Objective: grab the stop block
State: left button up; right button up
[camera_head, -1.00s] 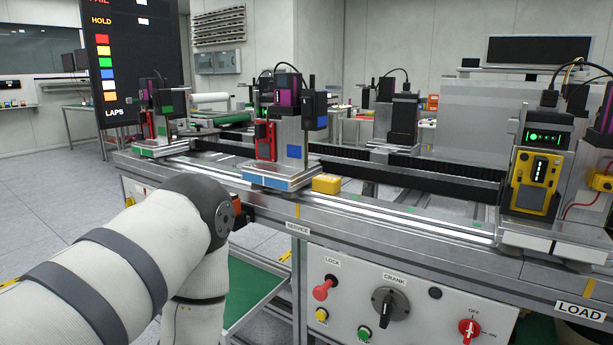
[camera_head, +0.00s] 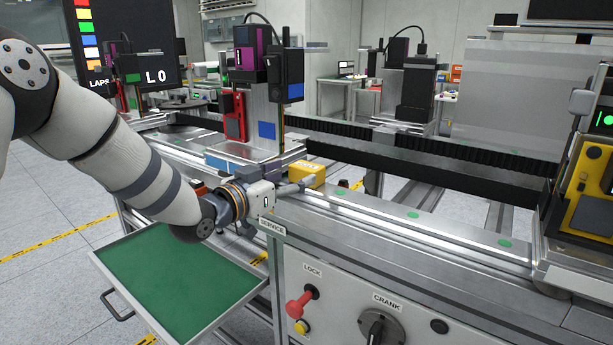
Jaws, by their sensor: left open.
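The stop block is probably the yellow block (camera_head: 306,171) on the near rail of the machine, just right of the carriage with the blue-edged base. Its top carries small lettering too blurred to read. My left gripper (camera_head: 299,179) reaches in from the left, low over the near rail, with its fingers pointing right at the block. The jaws are open, and the fingertips are at or very near the block's left side. I cannot tell whether they touch it. The fingers hide part of the block's lower left. My right gripper is not in view.
A carriage (camera_head: 262,128) with a purple and black head stands just behind my gripper. A yellow-fronted carriage (camera_head: 588,185) stands at the right. Below are a green-lined drawer (camera_head: 180,268), pulled out, and a red lock knob (camera_head: 300,302). The rail between block and right carriage is clear.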

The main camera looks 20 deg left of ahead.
aim_at(301, 168)
pick_arm(q)
jog(key=x, duration=0.3)
jog(key=shift+w+d+r, duration=0.15)
jog(key=shift+w, duration=0.25)
jog(key=shift+r, duration=0.15)
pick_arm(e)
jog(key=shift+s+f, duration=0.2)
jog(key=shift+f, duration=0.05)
pick_arm(q)
jog(key=c, duration=0.9)
jog(key=shift+r, duration=0.2)
jog(key=shift+c, duration=0.2)
notch_tip(301, 168, up, 3)
jog(key=shift+f, duration=0.1)
jog(key=s+d+r+p, duration=0.1)
jog(key=s+r+p, duration=0.2)
jog(key=s+r, duration=0.7)
jog(key=s, duration=0.4)
jog(key=shift+d+p, duration=0.3)
jog(key=shift+p, duration=0.1)
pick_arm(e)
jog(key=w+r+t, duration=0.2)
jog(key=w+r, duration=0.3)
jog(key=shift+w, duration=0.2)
pick_arm(q)
jog(key=shift+f, duration=0.1)
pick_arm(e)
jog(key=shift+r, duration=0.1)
